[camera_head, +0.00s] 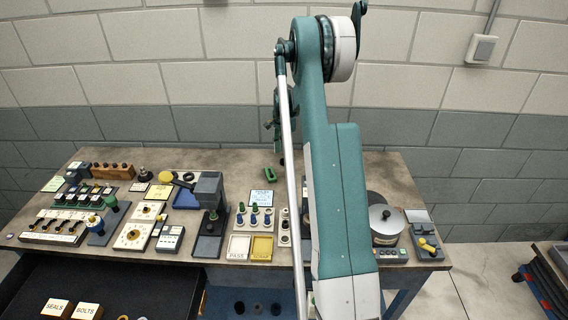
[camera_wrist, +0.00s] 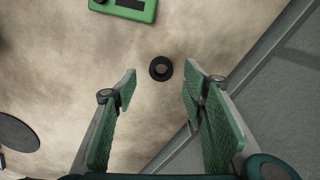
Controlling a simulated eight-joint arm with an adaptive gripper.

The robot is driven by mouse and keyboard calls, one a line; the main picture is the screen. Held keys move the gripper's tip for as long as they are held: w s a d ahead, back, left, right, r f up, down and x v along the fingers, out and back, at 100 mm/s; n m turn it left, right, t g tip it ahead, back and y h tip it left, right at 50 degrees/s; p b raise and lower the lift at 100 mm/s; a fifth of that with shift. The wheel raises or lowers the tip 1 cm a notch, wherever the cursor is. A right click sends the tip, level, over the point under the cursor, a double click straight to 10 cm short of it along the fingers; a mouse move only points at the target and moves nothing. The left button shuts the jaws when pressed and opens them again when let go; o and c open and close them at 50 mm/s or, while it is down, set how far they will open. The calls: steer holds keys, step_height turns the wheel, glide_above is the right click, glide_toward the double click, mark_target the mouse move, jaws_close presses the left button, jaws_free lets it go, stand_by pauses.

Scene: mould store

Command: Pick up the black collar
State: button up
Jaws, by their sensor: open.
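The black collar (camera_wrist: 161,68) is a small dark ring lying flat on the worn tabletop in the wrist view. My gripper (camera_wrist: 160,84) has its two green-padded fingers spread wide, with nothing between the pads. The collar appears in line with the gap, just beyond the fingertips in the picture; the height between them is hard to judge. In the head view my gripper (camera_head: 276,128) hangs above the back of the table, partly hidden by my arm.
A green box (camera_wrist: 125,8) lies near the collar; it also shows in the head view (camera_head: 270,173). A dark disc (camera_wrist: 14,132) is at the left of the wrist view. The table edge (camera_wrist: 240,88) runs to the right. Crowded fixtures fill the table's left side.

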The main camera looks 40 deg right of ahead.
mark_target(284, 160)
steer(key=shift+w+d+f, duration=0.1)
steer(key=shift+f, duration=2.2)
steer(key=c, duration=1)
